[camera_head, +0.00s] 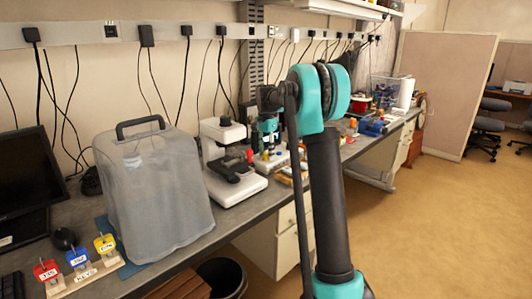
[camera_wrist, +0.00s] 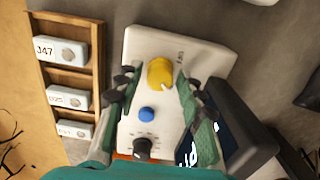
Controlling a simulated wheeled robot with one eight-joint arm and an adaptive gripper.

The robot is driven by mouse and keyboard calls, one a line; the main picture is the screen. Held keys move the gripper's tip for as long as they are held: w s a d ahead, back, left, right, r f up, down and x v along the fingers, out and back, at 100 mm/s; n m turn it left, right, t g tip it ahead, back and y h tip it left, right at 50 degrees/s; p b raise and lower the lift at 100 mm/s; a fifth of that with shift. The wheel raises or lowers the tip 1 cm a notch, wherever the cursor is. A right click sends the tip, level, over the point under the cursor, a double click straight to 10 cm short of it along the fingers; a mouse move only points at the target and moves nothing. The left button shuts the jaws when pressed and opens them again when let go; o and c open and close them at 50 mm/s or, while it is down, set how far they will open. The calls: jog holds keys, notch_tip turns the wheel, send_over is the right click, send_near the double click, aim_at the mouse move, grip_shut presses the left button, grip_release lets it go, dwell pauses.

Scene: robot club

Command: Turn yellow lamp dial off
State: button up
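In the wrist view, the yellow dial (camera_wrist: 160,72) is a round knob with a small pale mark at its lower right edge. It sits on the upper part of a white panel (camera_wrist: 205,55). A blue button (camera_wrist: 147,114) and a black knob (camera_wrist: 142,148) are below it on the panel. My gripper (camera_wrist: 156,88) is open, with one finger on each side of the yellow dial and visible gaps between. Whether the fingertips are level with the dial or above it, I cannot tell. In the head view, my arm hides most of this area, and the dial cannot be made out.
A wooden rack with labelled white boxes (camera_wrist: 67,99) stands left of the panel in the wrist view. A dark device with a lit display (camera_wrist: 187,153) is close to the right finger. In the head view, a microscope (camera_head: 228,140) and a covered machine (camera_head: 155,190) stand on the bench.

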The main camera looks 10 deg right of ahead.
grip_shut()
jog(key=shift+n, duration=0.4)
jog(key=n, duration=0.3)
jog(key=shift+n, duration=0.4)
jog(key=n, duration=0.4)
jog(key=shift+n, duration=0.4)
jog(key=n, duration=0.8)
jog(key=shift+n, duration=0.4)
